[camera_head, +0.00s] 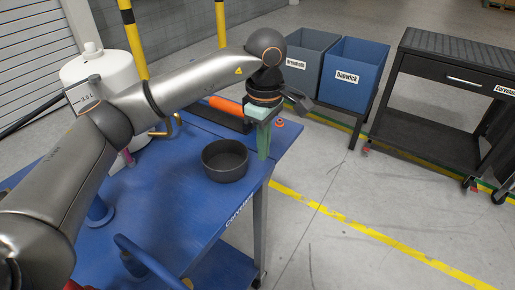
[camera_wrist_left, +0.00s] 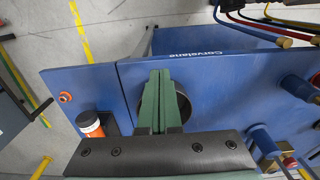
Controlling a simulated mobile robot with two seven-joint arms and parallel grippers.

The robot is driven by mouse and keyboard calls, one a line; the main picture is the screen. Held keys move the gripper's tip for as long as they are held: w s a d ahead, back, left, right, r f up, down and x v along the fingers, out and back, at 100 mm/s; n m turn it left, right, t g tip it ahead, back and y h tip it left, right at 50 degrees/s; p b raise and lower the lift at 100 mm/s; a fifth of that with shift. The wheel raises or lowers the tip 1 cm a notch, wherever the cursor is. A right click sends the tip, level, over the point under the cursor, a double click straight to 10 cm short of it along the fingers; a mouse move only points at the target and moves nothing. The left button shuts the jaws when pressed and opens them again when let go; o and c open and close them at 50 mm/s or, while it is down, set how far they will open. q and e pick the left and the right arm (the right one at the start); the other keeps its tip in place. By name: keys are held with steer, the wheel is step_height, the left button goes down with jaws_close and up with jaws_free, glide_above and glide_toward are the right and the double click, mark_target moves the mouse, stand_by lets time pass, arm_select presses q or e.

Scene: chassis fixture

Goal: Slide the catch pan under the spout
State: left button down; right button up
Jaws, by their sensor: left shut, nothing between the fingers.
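The catch pan (camera_head: 225,160), a dark round open pan, sits upright on the blue table (camera_head: 170,205) near its right edge. In the left wrist view, the pan (camera_wrist_left: 187,108) is partly hidden behind the fingers. My left gripper (camera_head: 263,157) points down just right of the pan. Its green fingers are shut and empty; they also show in the left wrist view (camera_wrist_left: 160,75). I cannot tell whether they touch the pan. A brass spout (camera_head: 168,128) shows at the white tank (camera_head: 100,80), left of and behind the pan. My right gripper is not in view.
An orange cylinder (camera_head: 228,105) lies in a dark tray behind the pan. Bare tabletop lies left of the pan. Bins (camera_head: 352,75) stand beyond the table.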

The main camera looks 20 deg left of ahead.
arm_select(q)
steer(key=a+f, duration=0.1)
steer(key=f, duration=0.1)
steer(key=a+f, duration=0.1)
steer(key=f, duration=0.2)
steer(key=a+f+p, duration=0.1)
steer(key=f, duration=0.1)
steer(key=shift+w+a+f, duration=0.1)
steer(key=shift+w+f, duration=0.1)
steer(key=shift+f, duration=0.2)
steer(key=shift+a, duration=0.4)
